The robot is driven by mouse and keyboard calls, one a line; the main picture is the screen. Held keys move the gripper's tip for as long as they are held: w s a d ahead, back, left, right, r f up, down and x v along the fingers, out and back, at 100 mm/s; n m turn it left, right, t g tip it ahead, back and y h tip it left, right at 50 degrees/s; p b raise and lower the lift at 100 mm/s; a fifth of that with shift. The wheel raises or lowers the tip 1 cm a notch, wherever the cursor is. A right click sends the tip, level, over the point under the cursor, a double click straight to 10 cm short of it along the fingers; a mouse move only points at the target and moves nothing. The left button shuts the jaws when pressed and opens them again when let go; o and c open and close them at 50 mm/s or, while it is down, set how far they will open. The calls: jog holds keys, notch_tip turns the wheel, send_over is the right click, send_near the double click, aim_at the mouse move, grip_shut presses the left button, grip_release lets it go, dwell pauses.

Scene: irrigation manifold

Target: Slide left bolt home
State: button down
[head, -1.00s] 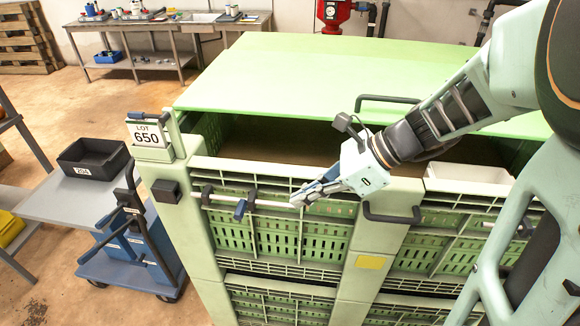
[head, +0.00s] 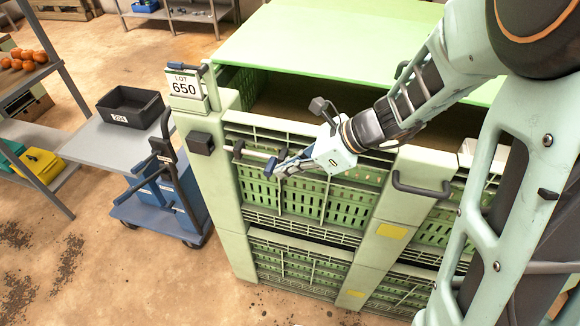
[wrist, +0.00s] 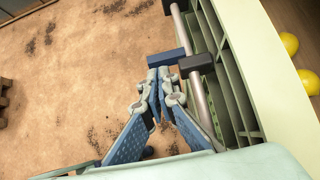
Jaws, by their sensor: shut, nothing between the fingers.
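The left bolt is a pale rod with a blue handle (head: 271,165) on the upper front of the green crate. In the wrist view the rod (wrist: 201,105) runs along the crate side through dark brackets, and its blue handle (wrist: 163,58) sticks out sideways. My gripper (head: 283,170) is shut and empty, with its fingertips close to the right side of the handle. In the wrist view the fingertips (wrist: 165,75) lie just below the handle; I cannot tell whether they touch. The dark block (head: 201,143) on the left post stands apart from the rod's left end.
The LOT 650 sign (head: 186,86) tops the left post. A dark loop handle (head: 422,188) projects from the middle post, right of my gripper. A blue cart (head: 160,200) and a grey table with a black bin (head: 130,106) stand at left. Floor before the crate is open.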

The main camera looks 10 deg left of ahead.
jog(key=a, duration=0.6)
jog(key=shift+w, duration=0.2)
jog(key=d, duration=0.4)
jog(key=shift+s+d+r, duration=0.1)
jog(key=shift+d, duration=0.05)
jog(key=v, duration=0.9)
jog(key=shift+d+r, duration=0.15)
jog(key=shift+r, duration=0.1)
jog(key=shift+s, duration=0.1)
